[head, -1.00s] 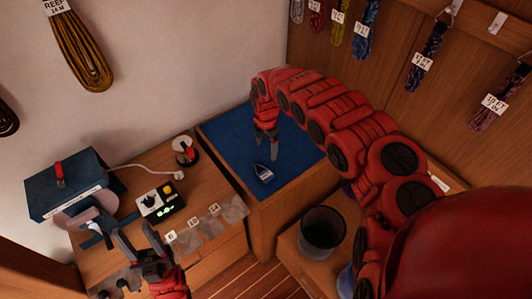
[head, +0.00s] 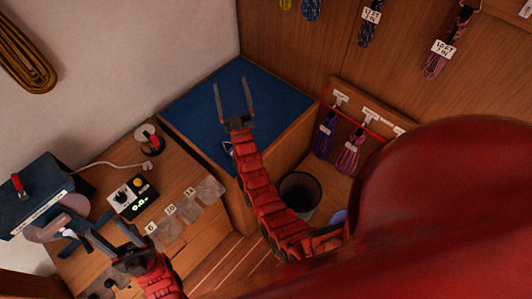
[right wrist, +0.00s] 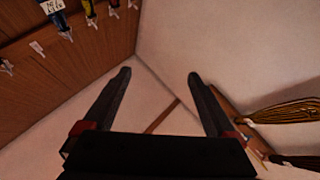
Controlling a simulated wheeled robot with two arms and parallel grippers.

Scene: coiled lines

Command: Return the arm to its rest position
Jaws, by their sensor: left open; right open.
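My right arm crosses the head view, and its right gripper (head: 231,84) points up the picture over the blue mat (head: 285,100). Its two fingers are wide apart with nothing between them. The right wrist view also shows this gripper (right wrist: 159,75) open, facing walls and a room corner. My left gripper (head: 106,238) is open at the lower left, close to the winder with the pale disc (head: 48,227). A small dark blue item with a pale edge (head: 227,147) on the mat is mostly hidden by my right arm.
A control box (head: 133,197), a spool (head: 149,139) and numbered tags (head: 170,210) are on the wooden bench. A dark bin (head: 300,190) stands right of it. Purple coils (head: 350,155) hang on a low rack. More coils (head: 440,52) hang on the wooden wall.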

